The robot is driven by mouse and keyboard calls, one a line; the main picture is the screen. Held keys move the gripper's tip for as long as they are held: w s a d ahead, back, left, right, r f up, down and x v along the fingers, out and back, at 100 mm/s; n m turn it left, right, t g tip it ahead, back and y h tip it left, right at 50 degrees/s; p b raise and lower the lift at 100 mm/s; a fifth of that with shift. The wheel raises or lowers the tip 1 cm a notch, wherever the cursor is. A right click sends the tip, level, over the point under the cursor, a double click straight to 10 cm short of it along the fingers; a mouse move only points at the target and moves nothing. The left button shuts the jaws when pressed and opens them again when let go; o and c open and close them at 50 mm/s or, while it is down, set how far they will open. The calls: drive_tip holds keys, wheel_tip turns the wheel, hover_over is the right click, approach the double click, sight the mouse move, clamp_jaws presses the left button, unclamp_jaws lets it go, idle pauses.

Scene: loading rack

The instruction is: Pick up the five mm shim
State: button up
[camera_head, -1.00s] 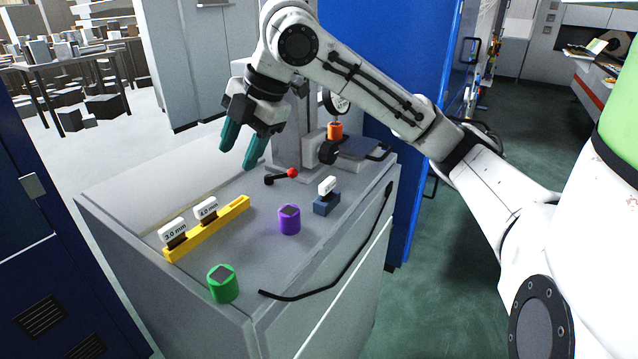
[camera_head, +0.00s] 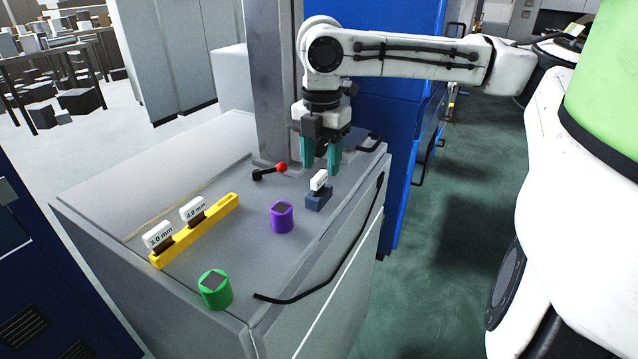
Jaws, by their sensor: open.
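A white-topped shim (camera_head: 319,180) stands upright in a small dark blue block (camera_head: 319,200) near the right side of the grey cabinet top. Its label is too small to read here. Two other shims, a 3.0 mm shim (camera_head: 158,236) and a 4.0 mm shim (camera_head: 193,210), stand in a yellow rack (camera_head: 222,206) on the left. My gripper (camera_head: 321,169) points down with its two teal fingers apart and empty. In the picture its fingertips lie just above the white top of the shim in the blue block. Whether they are directly over it or behind it I cannot tell.
A purple cylinder (camera_head: 282,217) and a green cylinder (camera_head: 215,289) stand on the cabinet top (camera_head: 160,200). A red-knobbed lever (camera_head: 282,168) and a grey column (camera_head: 274,70) are behind.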

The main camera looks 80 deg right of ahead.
sight(319, 175)
drive_tip(key=shift+w+d+f, duration=0.1)
drive_tip(key=shift+w+f, duration=0.05)
drive_tip(key=shift+f, duration=1.15)
drive_tip(key=shift+w+d+f, duration=0.1)
drive_tip(key=shift+f, duration=1.15)
clamp_jaws()
